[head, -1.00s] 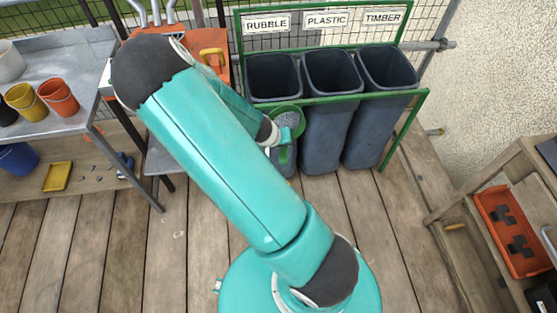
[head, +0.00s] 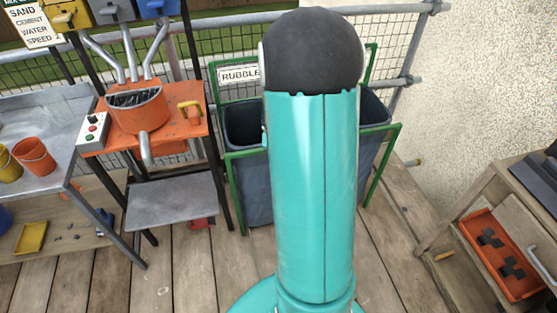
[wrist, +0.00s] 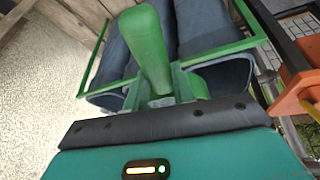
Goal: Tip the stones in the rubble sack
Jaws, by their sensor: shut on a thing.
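The green container's rounded handle (wrist: 148,45) stands in front of my gripper (wrist: 158,102) in the wrist view. My gripper is shut on this green container; its fingertips are mostly hidden. I cannot see inside the container, and no stones show. In the head view my arm covers both gripper and container. The bin under the RUBBLE sign (head: 239,75), the rubble sack (head: 243,125), is dark and open-topped, partly behind my arm. In the wrist view its dark opening (wrist: 230,78) seems to be the one on the right. I cannot tell whether the container is over it.
A green frame (head: 392,150) surrounds the bins; the other bins are mostly behind my arm. An orange mixer (head: 138,112) stands left of them. A bench with an orange tray (head: 497,285) is at right. A metal table (head: 60,165) with pots is at left.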

